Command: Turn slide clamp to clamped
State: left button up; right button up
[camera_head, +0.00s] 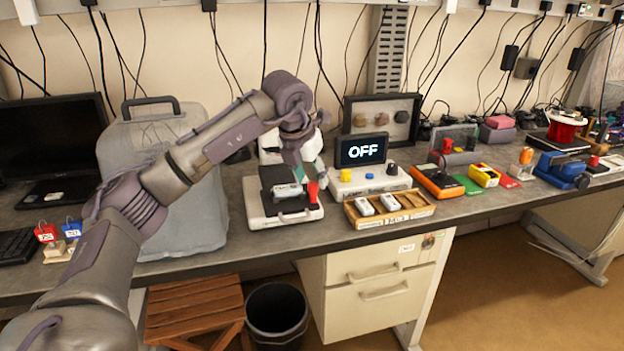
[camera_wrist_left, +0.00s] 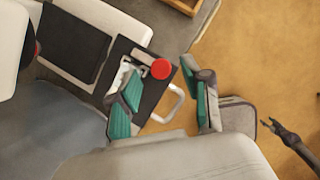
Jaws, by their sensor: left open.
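The slide clamp device stands on the bench: a white base (camera_head: 287,218) with a black platform and an upright red-topped lever (camera_head: 313,191) at its right front. In the left wrist view the lever shows from above as a round red knob (camera_wrist_left: 161,69) beside the black plate (camera_wrist_left: 75,42). A pale metal piece (camera_head: 288,190) lies on the platform. My left gripper (camera_head: 298,171) is over the device, pointing down. In the left wrist view its teal-padded fingers (camera_wrist_left: 166,106) are apart and empty, with the knob just beyond the gap. I cannot tell whether a finger touches the lever.
A display box (camera_head: 360,181) reading OFF and a wooden tray (camera_head: 389,219) of small white pieces stand close at the right. A translucent grey case (camera_head: 215,226) stands at the left under my arm. A dark forked shape (camera_wrist_left: 287,137) shows low at right; I cannot tell what it is.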

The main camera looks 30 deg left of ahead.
pick_arm(q)
jog(key=shift+x, duration=0.95)
jog(key=shift+c, duration=0.2)
grip_shut()
jog(key=shift+d, duration=0.1)
jog(key=n+y, duration=0.1)
jog(key=n, duration=0.3)
jog(key=shift+w+d+n+g+y, duration=0.1)
jog(key=shift+n+g+y, duration=0.2)
jog(key=shift+y, duration=0.1)
jog(key=shift+n+g+y+p, duration=0.15)
jog(key=shift+n+g+y, duration=0.2)
jog(key=shift+n, duration=0.95)
jog(key=shift+n+g+y+p, duration=0.2)
jog(key=shift+n+y, duration=0.25)
jog(key=shift+n, duration=0.85)
